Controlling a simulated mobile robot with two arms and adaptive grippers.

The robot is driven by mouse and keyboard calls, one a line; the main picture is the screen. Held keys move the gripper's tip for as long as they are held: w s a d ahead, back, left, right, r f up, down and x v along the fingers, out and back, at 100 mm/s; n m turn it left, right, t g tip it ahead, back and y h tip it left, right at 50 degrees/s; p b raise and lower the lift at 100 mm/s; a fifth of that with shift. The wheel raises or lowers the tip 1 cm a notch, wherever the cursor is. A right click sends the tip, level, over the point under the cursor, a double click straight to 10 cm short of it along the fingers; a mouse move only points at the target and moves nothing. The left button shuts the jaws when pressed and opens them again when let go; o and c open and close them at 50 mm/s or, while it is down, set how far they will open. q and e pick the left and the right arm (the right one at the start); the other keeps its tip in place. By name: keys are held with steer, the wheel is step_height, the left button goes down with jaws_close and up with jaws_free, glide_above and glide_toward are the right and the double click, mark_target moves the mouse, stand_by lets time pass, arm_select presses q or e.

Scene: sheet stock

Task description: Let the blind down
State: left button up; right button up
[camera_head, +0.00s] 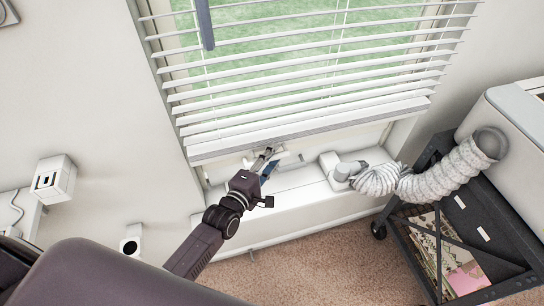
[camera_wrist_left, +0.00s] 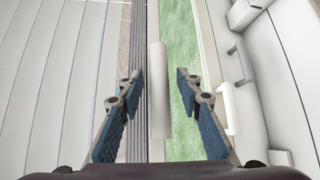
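The white slatted blind (camera_head: 300,88) hangs over the window, its slats spread. Its bottom rail (camera_head: 320,128) sits above the sill, with a gap beneath. A blue-grey wand (camera_head: 205,25) hangs at its upper left. My left gripper (camera_head: 268,158) reaches up to just under the rail's left half. In the left wrist view its blue-padded fingers (camera_wrist_left: 158,108) are apart. A pale bar (camera_wrist_left: 158,75) runs between them, with space on both sides; I cannot tell for sure which part it is. Pale slats (camera_wrist_left: 50,70) fill that view's left side. My right gripper is not in view.
The white sill ledge (camera_head: 300,186) runs below the window. A ribbed white hose (camera_head: 440,180) leads from the sill to a dark cart (camera_head: 470,225) at right. A small white box (camera_head: 54,180) is at left. Brown carpet (camera_head: 335,265) is clear in front.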

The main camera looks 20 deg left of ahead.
arm_select(q)
jaws_close()
steer(key=shift+f, duration=0.1)
step_height(320, 180, down, 20)
steer(key=b, duration=1.6)
steer(key=shift+s, duration=0.15)
jaws_free()
